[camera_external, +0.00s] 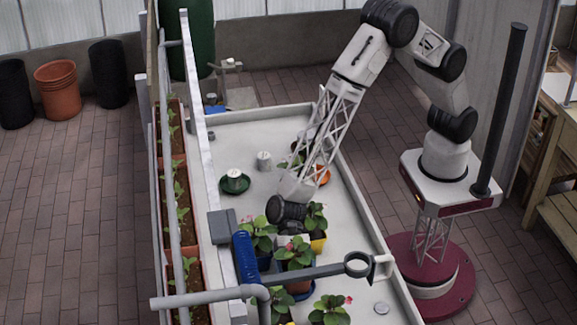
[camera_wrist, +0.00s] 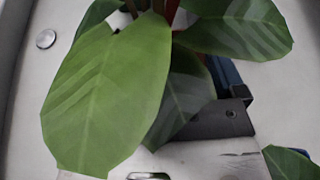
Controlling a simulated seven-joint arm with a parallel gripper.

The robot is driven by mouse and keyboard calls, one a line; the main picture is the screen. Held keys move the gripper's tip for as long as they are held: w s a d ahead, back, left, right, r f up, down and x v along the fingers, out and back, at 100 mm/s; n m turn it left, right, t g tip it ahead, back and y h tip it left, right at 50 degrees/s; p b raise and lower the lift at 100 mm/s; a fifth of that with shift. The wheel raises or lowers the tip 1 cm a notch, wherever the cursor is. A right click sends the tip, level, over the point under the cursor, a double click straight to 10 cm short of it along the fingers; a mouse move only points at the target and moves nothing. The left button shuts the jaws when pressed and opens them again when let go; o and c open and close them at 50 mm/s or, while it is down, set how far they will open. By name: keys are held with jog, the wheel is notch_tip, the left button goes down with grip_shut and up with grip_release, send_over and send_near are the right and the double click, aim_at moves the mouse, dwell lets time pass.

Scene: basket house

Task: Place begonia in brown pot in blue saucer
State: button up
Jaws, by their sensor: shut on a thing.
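My gripper (camera_external: 294,243) points down over the cluster of potted plants at the near end of the white bench. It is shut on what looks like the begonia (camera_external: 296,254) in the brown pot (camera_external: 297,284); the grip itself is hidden. A blue saucer (camera_external: 304,295) shows low around or below that pot; I cannot tell whether they touch. In the wrist view, large green leaves (camera_wrist: 105,95) cover much of the picture, and part of my gripper (camera_wrist: 215,125) shows below them.
A plant in a yellow pot (camera_external: 318,244) and one in a dark blue pot (camera_external: 263,256) stand close by. Another plant (camera_external: 330,311) is nearer the camera. Grey pipes (camera_external: 215,297) cross the foreground.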

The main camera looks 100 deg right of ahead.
jog(key=shift+f, duration=0.55)
jog(key=o, duration=0.8)
jog(key=shift+d+r, duration=0.15)
jog(key=shift+r, duration=0.55)
jog(key=v, duration=1.1)
jog(key=shift+d, duration=0.35)
jog(key=shift+r, duration=0.2)
